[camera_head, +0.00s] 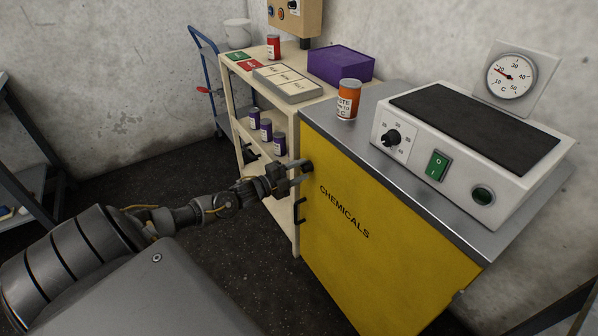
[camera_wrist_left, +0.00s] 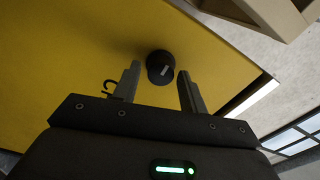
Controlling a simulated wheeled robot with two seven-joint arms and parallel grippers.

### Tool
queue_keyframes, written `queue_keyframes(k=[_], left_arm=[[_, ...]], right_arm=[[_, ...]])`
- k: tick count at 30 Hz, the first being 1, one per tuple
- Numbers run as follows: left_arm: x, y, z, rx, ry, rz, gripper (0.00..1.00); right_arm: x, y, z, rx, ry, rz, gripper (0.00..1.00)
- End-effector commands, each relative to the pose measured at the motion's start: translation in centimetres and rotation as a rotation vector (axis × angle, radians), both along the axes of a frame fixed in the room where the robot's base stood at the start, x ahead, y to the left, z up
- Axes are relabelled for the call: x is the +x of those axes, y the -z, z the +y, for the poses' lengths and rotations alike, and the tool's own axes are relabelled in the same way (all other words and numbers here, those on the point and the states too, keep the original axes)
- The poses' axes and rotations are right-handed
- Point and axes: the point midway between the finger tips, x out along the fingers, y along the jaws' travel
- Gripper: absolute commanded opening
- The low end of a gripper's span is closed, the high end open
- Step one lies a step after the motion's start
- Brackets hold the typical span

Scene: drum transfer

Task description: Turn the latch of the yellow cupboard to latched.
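The yellow cupboard (camera_head: 385,235) marked CHEMICALS stands at the right, its door facing me. Its latch is a black round knob with a white mark (camera_wrist_left: 160,68), seen in the left wrist view. The mark is slightly tilted from that picture's vertical. My left gripper (camera_head: 297,170) is at the door's upper left corner, and its fingers largely hide the knob in the head view. In the left wrist view the gripper (camera_wrist_left: 157,85) is open, with one finger each side of the knob and visible gaps. My right gripper is not in view.
A black door handle (camera_head: 299,210) sits below the knob. On the cupboard top are an orange waste can (camera_head: 348,99) and a white hotplate device (camera_head: 470,145). A cream shelf cart (camera_head: 243,95) stands close to the left of the cupboard. The dark floor in front is clear.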

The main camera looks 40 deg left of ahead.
Motion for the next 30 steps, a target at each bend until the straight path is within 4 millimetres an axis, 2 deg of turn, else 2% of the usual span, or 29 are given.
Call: queue_keyframes(k=[9,13,17,24,30], left_arm=[[0.0,0.0,0.1,0.000,-0.001,-0.001,0.52],[-0.7,0.0,0.3,0.000,-0.001,0.000,0.52],[-2.5,0.1,0.8,0.001,0.000,0.004,0.52],[-6.9,0.2,2.1,0.000,0.000,0.004,0.52],[-9.4,0.1,2.9,-0.001,-0.001,0.001,0.52]], right_arm=[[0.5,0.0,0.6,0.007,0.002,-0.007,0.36],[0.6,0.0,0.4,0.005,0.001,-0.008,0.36],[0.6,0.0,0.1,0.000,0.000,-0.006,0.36],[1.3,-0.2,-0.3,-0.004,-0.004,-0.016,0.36],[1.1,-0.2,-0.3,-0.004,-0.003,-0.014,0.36]])
